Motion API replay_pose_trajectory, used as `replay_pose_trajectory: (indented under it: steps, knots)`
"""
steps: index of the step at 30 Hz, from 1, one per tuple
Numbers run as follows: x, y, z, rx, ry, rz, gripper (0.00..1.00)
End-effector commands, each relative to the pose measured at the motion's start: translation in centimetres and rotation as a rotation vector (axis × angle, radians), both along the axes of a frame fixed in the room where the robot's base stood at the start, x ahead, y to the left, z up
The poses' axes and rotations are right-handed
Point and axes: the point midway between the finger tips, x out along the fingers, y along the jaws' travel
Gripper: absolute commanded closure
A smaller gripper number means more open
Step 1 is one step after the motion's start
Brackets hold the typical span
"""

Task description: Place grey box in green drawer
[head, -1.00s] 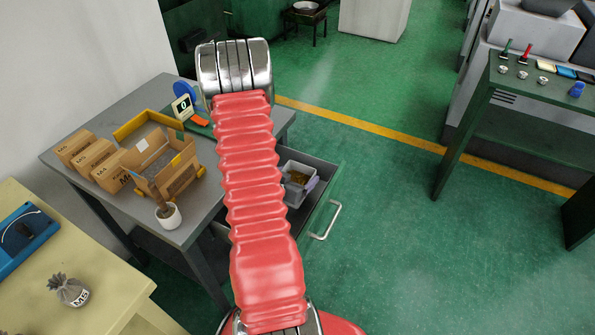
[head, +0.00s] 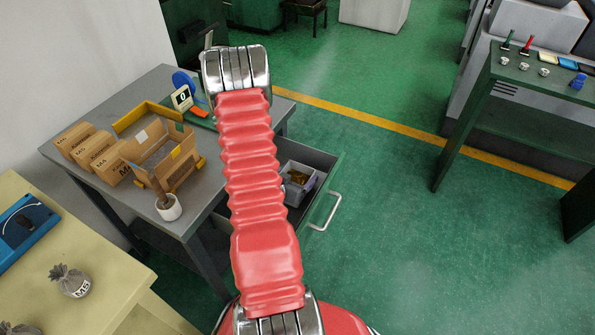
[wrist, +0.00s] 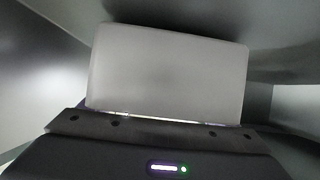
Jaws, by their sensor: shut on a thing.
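The grey box (head: 308,184), with brass-coloured pieces inside, shows in the head view within the open green drawer (head: 326,188). My arm hides its left part. In the wrist view a plain pale grey side of the box (wrist: 168,72) fills the middle, right against my gripper (wrist: 155,122). My gripper is shut on the box. Grey surfaces, apparently drawer walls, surround it in the wrist view. My gripper is hidden behind my arm in the head view. I cannot tell whether the box touches the drawer floor.
A yellow table (head: 110,255) stands at left front. The green floor right of the drawer handle (head: 328,212) is clear.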

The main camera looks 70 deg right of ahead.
Motion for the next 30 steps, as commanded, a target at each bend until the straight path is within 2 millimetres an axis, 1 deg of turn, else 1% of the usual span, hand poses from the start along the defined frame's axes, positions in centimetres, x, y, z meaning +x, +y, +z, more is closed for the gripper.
replay_pose_trajectory:
  steps: [3, 15, 16, 23, 30]
  knots:
    - [0.01, -0.07, -0.42, -0.003, -0.001, -0.001, 0.77]
    - [0.0, -0.08, -0.63, -0.003, -0.001, -0.001, 0.77]
    - [-0.05, 0.01, -0.76, 0.0, 0.0, -0.001, 0.17]
    - [-0.04, 0.01, -0.74, 0.0, 0.0, -0.001, 0.01]
    - [-0.04, 0.01, -0.72, 0.0, -0.001, 0.0, 0.0]
